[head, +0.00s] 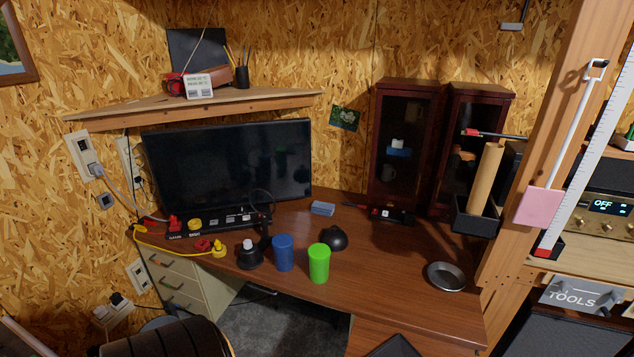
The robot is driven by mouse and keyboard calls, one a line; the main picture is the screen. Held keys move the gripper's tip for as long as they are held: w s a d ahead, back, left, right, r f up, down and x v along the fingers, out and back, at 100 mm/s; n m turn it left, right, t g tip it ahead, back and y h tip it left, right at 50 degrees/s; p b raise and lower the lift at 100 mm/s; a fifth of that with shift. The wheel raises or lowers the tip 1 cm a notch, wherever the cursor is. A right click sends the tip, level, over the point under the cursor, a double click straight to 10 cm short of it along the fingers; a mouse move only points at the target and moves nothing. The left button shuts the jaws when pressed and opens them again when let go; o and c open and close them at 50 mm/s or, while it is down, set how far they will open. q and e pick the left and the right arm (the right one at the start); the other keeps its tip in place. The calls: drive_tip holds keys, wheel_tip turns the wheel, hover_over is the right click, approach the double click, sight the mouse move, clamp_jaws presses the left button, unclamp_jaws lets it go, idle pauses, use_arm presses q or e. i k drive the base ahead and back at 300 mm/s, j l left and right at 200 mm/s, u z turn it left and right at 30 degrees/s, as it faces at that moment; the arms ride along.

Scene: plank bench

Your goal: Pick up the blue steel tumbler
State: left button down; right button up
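The blue steel tumbler (283,253) stands upright on the brown wooden desk (400,285), near its front edge. A green tumbler (319,264) stands close beside it on the right. A dark round-bodied item (249,256) stands just to its left. Neither of my grippers shows in the head view.
A black domed object (333,238) is behind the green tumbler. A metal bowl (446,276) lies at the right. A monitor (230,165) and a power strip (215,224) are behind. The desk between green tumbler and bowl is clear.

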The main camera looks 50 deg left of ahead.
sight(284, 259)
drive_tip(key=u, duration=1.75)
